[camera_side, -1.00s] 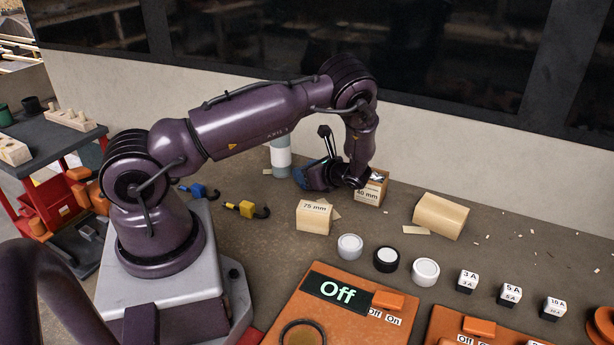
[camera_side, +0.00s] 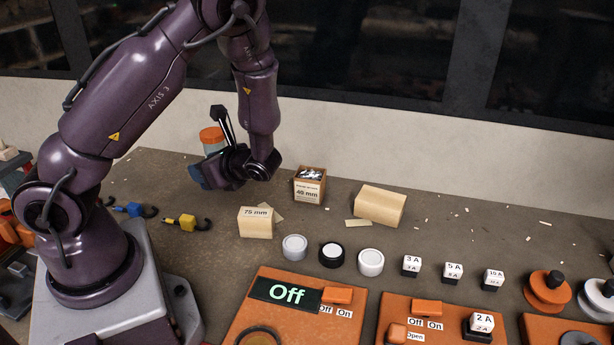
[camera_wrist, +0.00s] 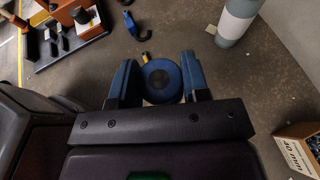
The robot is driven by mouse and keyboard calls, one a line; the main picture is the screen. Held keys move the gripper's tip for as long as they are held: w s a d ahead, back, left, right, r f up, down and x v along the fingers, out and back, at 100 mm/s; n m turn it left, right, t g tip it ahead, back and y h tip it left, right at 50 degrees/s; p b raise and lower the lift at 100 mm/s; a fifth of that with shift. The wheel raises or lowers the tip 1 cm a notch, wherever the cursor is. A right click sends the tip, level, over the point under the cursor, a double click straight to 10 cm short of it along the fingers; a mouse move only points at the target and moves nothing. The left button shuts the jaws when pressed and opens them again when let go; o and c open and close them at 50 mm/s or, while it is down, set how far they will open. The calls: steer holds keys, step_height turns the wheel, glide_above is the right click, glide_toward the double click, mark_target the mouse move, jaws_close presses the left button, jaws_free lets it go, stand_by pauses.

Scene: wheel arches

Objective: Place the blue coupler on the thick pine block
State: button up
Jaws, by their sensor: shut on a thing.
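My gripper (camera_wrist: 157,88) is shut on a round blue piece with a dark centre, which I take as the blue coupler (camera_wrist: 162,76). It sits between the two blue fingers in the wrist view. In the side view my gripper (camera_side: 213,174) is above the bench, left of the small box; the held piece cannot be made out there. A thick, plain pine block (camera_side: 380,206) lies at the right of the box, clear of my gripper. A smaller pine block marked 75 mm (camera_side: 255,224) stands nearer the front. Which one the task means is not labelled.
An open 40 mm box (camera_side: 309,187) of metal bits stands between gripper and plain block. An orange-capped cylinder (camera_side: 211,139) is behind my gripper. Blue (camera_side: 132,210) and yellow (camera_side: 183,222) hooked pieces lie at left. Round pots (camera_side: 331,255) and orange panels (camera_side: 290,312) fill the front.

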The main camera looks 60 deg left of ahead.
steer(key=shift+w+d, duration=0.25)
steer(key=shift+d, duration=0.05)
steer(key=w+d+r+m+t, duration=0.2)
steer(key=w+d+m+t, duration=0.15)
steer(key=w+t, duration=0.2)
steer(key=w+d+r+m+t, duration=0.1)
steer(key=w+d+m+t, duration=0.1)
steer(key=w+m+t, duration=0.4)
steer(key=m+t+h, duration=0.5)
steer(key=m+t, duration=0.1)
steer(key=m, duration=0.1)
glide_above(382, 198)
steer(key=f, duration=0.7)
steer(key=shift+s, duration=0.35)
steer(key=shift+w+f, duration=0.25)
steer(key=shift+f, duration=0.75)
steer(key=shift+w+f, duration=0.1)
steer(key=shift+f, duration=0.75)
